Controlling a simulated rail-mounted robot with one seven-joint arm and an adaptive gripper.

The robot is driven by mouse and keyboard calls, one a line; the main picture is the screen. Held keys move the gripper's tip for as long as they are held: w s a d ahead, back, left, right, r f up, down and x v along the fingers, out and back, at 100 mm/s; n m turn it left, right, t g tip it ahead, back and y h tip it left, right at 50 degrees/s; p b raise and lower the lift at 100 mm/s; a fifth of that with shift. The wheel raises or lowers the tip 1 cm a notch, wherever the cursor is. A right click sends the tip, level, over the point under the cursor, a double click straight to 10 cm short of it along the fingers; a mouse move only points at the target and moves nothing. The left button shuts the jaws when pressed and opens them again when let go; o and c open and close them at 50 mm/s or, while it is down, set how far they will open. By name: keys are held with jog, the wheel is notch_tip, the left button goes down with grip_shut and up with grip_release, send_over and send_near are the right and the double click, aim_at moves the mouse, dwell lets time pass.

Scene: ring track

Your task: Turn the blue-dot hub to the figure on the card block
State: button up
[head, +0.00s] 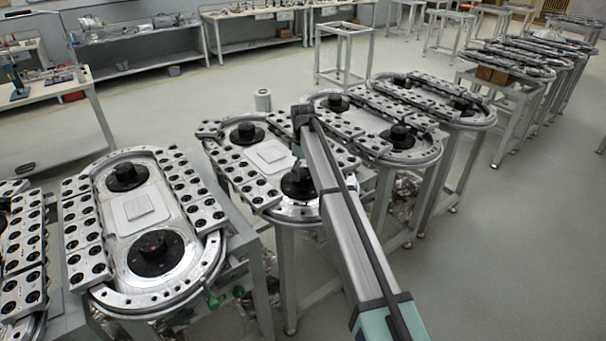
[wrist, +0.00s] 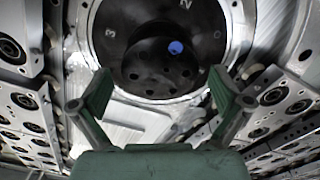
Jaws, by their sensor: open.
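The blue-dot hub (wrist: 160,62) is a black round knob with several holes in its face, at the upper middle of the wrist view. Its blue dot (wrist: 175,47) lies up and right of the knob's centre, roughly toward the figure 2 (wrist: 185,4). A figure 3 (wrist: 110,32) shows at upper left of the dark dial. My gripper (wrist: 160,80) is open, with its green fingers apart on the left and right below the hub. Nothing is between them but the view of the hub. No card figure is readable; I cannot tell which head-view hub this is.
In the head view, ring tracks stand in a row, with a near track (head: 215,250) at left and another (head: 228,185) beside my arm. Pale square blocks (head: 138,207) (head: 268,155) sit between black hubs. Drilled rail blocks (wrist: 290,92) flank the hub. Open floor lies at right.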

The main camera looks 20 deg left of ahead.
aim_at(303, 173)
notch_tip(303, 173, up, 11)
jog(key=shift+f, duration=0.15)
dwell(0.5)
